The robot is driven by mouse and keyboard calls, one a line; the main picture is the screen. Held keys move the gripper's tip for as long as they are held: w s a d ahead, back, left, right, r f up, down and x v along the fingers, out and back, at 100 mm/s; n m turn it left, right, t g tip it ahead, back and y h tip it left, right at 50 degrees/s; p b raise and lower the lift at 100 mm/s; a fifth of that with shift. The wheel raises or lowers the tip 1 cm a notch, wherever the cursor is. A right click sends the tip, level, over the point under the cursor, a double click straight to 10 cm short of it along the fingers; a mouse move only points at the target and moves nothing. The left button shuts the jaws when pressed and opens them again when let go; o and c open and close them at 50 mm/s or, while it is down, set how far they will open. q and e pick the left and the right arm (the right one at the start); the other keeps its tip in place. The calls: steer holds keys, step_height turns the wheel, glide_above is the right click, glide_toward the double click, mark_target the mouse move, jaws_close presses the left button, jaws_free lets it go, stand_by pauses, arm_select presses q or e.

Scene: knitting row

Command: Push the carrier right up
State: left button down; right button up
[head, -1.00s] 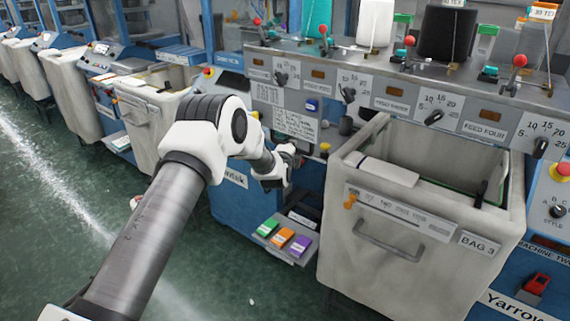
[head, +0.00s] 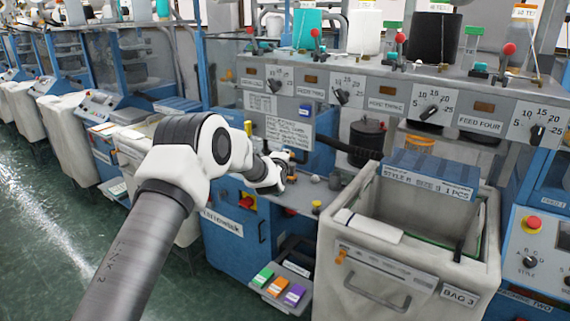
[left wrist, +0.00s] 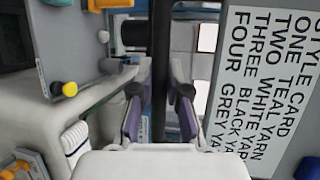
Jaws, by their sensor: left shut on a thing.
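My left gripper (head: 284,170) is at the machine front, left of the grey bag and below the row of dials. In the left wrist view, its two fingers (left wrist: 159,112) stand on either side of a dark upright bar (left wrist: 160,45) and are shut on it. Whether this bar is part of the carrier I cannot tell; the carrier is not clearly identifiable. In the head view the held part is mostly hidden by the gripper. My right gripper is not in view.
A grey bag (head: 375,282) labelled BAG 3 stands at right. A tray with coloured blocks (head: 278,287) is below my gripper. A style card (left wrist: 262,80) is close beside the fingers in the wrist view. A dark hose (head: 345,152) runs right of the gripper.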

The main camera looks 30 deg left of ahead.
mark_target(284, 118)
arm_select(q)
step_height(284, 118, up, 13)
steer(key=p, duration=0.7)
steer(key=shift+f+p, duration=0.15)
steer(key=shift+p, duration=0.15)
steer(key=shift+w, duration=0.1)
steer(key=shift+r, duration=0.2)
steer(key=c, duration=1.1)
jaws_free()
steer(key=shift+c, duration=0.2)
steer(key=shift+f, duration=0.1)
steer(key=shift+f, duration=0.1)
